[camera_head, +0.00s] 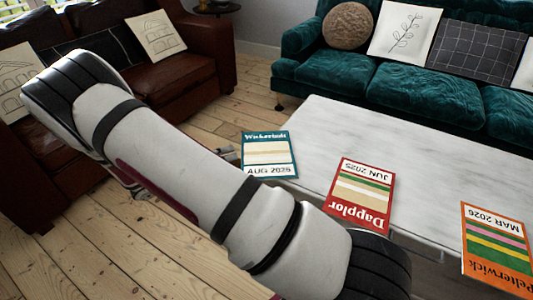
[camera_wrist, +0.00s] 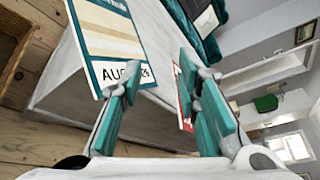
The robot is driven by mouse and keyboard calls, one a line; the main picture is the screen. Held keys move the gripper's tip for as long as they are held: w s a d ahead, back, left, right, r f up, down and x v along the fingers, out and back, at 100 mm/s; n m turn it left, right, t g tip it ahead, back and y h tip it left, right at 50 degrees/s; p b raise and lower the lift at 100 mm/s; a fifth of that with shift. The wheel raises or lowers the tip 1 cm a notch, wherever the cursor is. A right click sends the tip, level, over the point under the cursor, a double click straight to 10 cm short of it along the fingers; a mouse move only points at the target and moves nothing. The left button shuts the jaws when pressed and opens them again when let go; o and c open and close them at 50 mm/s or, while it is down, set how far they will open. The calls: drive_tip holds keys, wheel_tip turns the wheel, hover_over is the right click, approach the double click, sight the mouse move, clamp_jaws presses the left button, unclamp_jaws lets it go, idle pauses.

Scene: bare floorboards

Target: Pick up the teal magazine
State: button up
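The teal magazine (camera_head: 270,157), with a cream striped cover and "AUG 2026" on it, lies at the left end of the pale table (camera_head: 345,125). It seems to stick out past the table edge. In the wrist view the magazine (camera_wrist: 98,34) is at the upper left, its "AUG" edge close to the left fingertip, which covers part of the text. My gripper (camera_wrist: 160,78) is open, its two teal-padded fingers apart with nothing gripped between them. I cannot tell whether a finger touches the magazine. In the head view my arm hides most of the gripper.
A red magazine (camera_head: 361,194) and an orange magazine (camera_head: 496,248) lie along the table's near edge. A teal sofa (camera_head: 420,92) stands behind the table, and a brown leather sofa (camera_head: 180,78) is at the left. Bare floorboards (camera_head: 110,245) lie between the brown sofa and table.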

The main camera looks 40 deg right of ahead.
drive_tip(key=w+a+f+n+t+h, duration=0.1)
drive_tip(key=w+f+n+t, duration=0.15)
drive_tip(key=f+n, duration=0.3)
drive_tip(key=w+f+n+t, duration=0.1)
drive_tip(key=f+n+t, duration=0.35)
drive_tip(key=f, duration=0.25)
drive_tip(key=shift+n+g, duration=0.3)
drive_tip(key=shift+n, duration=0.2)
drive_tip(key=b+x, duration=0.1)
drive_tip(key=x, duration=0.3)
drive_tip(key=b+x, duration=0.1)
drive_tip(key=x, duration=0.4)
drive_tip(key=b+x, duration=0.1)
drive_tip(key=x, duration=0.3)
drive_tip(key=shift+w+d+f+b, duration=0.2)
drive_tip(key=shift+w+f+b, duration=0.1)
drive_tip(key=shift+w+b, duration=0.15)
drive_tip(key=shift+r, duration=0.1)
clamp_jaws()
